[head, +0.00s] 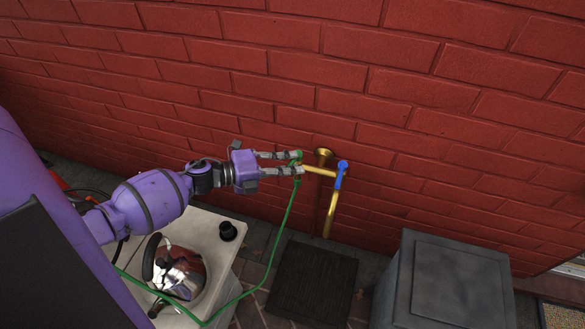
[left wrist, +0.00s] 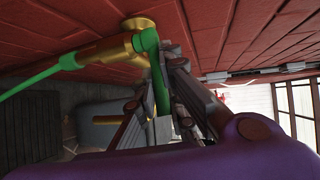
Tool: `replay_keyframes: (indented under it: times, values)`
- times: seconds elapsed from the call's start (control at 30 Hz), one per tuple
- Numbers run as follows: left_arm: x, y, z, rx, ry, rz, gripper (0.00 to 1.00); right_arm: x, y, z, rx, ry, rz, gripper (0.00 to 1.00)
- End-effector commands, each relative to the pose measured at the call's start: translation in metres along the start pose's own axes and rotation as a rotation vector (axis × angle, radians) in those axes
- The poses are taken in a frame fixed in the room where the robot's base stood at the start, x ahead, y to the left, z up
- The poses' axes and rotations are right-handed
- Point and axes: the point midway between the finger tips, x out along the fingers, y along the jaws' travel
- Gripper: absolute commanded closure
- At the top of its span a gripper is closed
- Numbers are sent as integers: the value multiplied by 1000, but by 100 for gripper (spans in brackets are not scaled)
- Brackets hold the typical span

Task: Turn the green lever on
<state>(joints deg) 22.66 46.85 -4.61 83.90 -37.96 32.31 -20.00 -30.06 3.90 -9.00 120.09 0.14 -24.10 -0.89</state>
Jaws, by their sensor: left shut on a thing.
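A brass tap (head: 320,170) is fixed to the red brick wall, with a green lever (head: 297,156) on its left branch and a blue lever (head: 341,170) on its right branch. A green hose (head: 289,212) hangs from the left branch. My left gripper (head: 298,163) reaches in from the left and is shut on the green lever. In the left wrist view the green lever (left wrist: 151,60) runs down between the two fingers (left wrist: 165,95). The fingers hide part of it. My right gripper is in neither view.
A shiny kettle (head: 182,272) stands on a pale counter (head: 206,232) at the lower left. A dark mat (head: 312,282) lies on the ground below the tap. A grey box (head: 455,280) stands at the lower right. The brick wall (head: 420,90) is close behind the tap.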

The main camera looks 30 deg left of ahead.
Motion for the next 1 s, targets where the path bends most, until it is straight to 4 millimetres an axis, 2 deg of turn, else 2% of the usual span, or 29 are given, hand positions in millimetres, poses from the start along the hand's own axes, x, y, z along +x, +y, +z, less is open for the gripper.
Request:
replay_keyframes:
  times: [0.03,0.43,0.53,0.7,0.83,1.0]
  values:
    - [-1,7,3,7,34,4,100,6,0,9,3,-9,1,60]
    - [-9,13,17,77,355,-13,100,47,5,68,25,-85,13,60]
    - [-10,13,20,92,425,-18,100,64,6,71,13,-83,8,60]
    - [-12,12,25,113,519,-23,100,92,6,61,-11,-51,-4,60]
    - [-13,11,28,123,567,-27,100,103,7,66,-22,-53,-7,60]
    - [-15,8,29,132,603,-29,100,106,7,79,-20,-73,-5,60]
